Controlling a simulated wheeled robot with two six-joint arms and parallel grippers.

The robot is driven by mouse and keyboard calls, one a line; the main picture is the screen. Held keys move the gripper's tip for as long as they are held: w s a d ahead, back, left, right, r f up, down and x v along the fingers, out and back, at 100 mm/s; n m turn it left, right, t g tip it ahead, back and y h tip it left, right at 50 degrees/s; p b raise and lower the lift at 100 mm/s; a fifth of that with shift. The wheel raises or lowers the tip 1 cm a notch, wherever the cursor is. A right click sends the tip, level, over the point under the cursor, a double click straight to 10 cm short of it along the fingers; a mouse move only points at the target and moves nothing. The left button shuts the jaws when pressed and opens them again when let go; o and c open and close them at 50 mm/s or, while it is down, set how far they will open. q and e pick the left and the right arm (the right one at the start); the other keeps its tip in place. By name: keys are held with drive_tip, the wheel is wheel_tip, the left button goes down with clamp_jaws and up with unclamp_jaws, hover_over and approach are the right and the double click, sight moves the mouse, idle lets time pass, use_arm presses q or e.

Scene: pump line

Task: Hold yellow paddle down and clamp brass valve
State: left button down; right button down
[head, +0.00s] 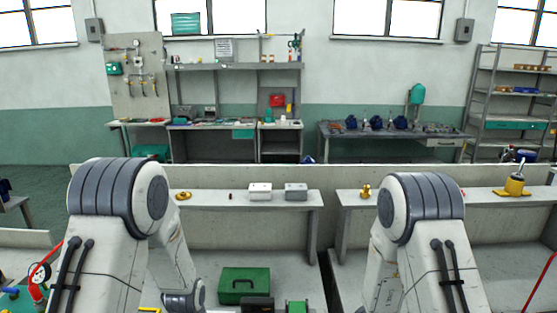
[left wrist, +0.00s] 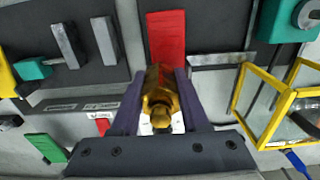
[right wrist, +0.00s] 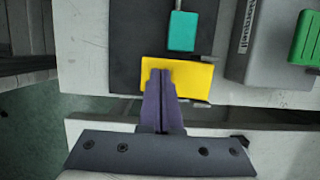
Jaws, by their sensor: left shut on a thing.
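In the left wrist view, my left gripper (left wrist: 159,78) has its two purple fingers on either side of the brass valve (left wrist: 160,104) and is shut on it. A red block (left wrist: 166,36) lies just beyond the fingertips. In the right wrist view, the yellow paddle (right wrist: 193,78) is a flat plate at the edge of a black mat. My right gripper (right wrist: 160,72) has its fingers together, with the tips over the paddle's left part; whether they press on it I cannot tell. The head view shows neither gripper's fingers.
A teal block (right wrist: 182,31) is just beyond the paddle, and a grey box (right wrist: 262,45) is to its right. Near the valve are a yellow frame (left wrist: 240,92), a green block (left wrist: 46,147) and dark bars. A green case (head: 244,285) stands below the shelf.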

use_arm(q)
drive_tip(key=shift+f, duration=0.2)
use_arm(e)
drive_tip(key=shift+f, duration=0.25)
drive_tip(key=shift+r, duration=0.1)
drive_tip(key=shift+s, duration=0.1)
use_arm(q)
drive_tip(key=s+d+r, duration=0.2)
drive_tip(key=d, duration=0.4)
drive_tip(key=s+d+r, duration=0.2)
drive_tip(key=d, duration=0.3)
drive_tip(key=shift+s+d+f, duration=0.1)
drive_tip(key=shift+f, duration=1.3)
drive_tip(key=shift+s+f, duration=0.1)
drive_tip(key=shift+f, duration=1.3)
drive_tip(key=shift+f, duration=0.8)
drive_tip(key=shift+s+f, duration=0.1)
drive_tip(key=shift+f, duration=0.25)
